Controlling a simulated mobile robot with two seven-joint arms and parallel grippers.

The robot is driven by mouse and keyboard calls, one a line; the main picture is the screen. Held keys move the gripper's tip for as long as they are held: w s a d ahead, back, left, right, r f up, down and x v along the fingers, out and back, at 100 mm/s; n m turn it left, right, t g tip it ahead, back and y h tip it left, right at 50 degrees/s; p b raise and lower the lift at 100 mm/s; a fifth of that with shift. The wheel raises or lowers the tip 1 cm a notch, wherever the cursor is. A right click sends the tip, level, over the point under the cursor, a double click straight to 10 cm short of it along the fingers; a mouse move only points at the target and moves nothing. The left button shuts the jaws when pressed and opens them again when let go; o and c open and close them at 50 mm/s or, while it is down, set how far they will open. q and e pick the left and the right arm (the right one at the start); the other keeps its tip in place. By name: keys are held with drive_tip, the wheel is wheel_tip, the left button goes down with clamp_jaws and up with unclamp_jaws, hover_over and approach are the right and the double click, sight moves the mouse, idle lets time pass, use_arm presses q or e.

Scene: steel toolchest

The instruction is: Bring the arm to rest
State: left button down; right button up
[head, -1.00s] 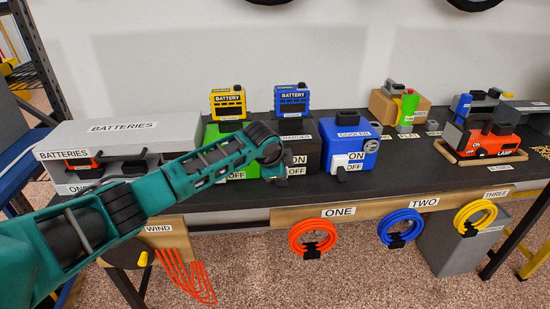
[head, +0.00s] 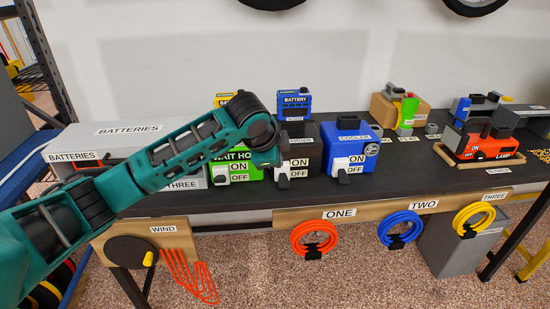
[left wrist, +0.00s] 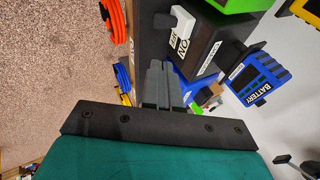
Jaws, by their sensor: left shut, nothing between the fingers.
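My left arm (head: 185,148) is teal and black and comes in from the left in the head view. It reaches over the bench, with its far joint in front of the green box (head: 243,171) and the yellow battery (head: 226,99). The gripper cannot be made out in the head view. In the left wrist view my left gripper (left wrist: 158,68) shows as two grey fingers pressed together, with nothing between them. It points along the bench, near a black box with an ON/OFF switch (left wrist: 181,32). My right gripper is not in view.
The dark bench (head: 420,168) carries a grey batteries case (head: 130,142), a blue cooler box (head: 348,148), a blue battery (head: 294,104) and a red lamp unit (head: 484,142). Orange (head: 314,238), blue (head: 402,230) and yellow (head: 474,218) coils hang at the front edge.

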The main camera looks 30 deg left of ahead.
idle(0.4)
use_arm(q)
drive_tip(key=s+d+f+n+t+h, duration=0.1)
drive_tip(key=s+d+f+n+h, duration=0.1)
drive_tip(key=s+d+f, duration=0.45)
drive_tip(key=s+d+f+n+t+h, duration=0.1)
drive_tip(key=s+d+f+n+h, duration=0.2)
drive_tip(key=f, duration=0.6)
drive_tip(key=s+f+n+t+y, duration=0.1)
drive_tip(key=s+f+n, duration=0.1)
drive_tip(key=s, duration=0.6)
drive_tip(key=s+a+f+n+y, duration=0.1)
drive_tip(key=s+f+n, duration=0.2)
drive_tip(key=s+f, duration=0.2)
drive_tip(key=s, duration=0.3)
drive_tip(key=shift+s+a+f+n+t+y, duration=0.15)
drive_tip(key=shift+s+a+n+t+y, duration=0.15)
drive_tip(key=shift+t+y, duration=0.1)
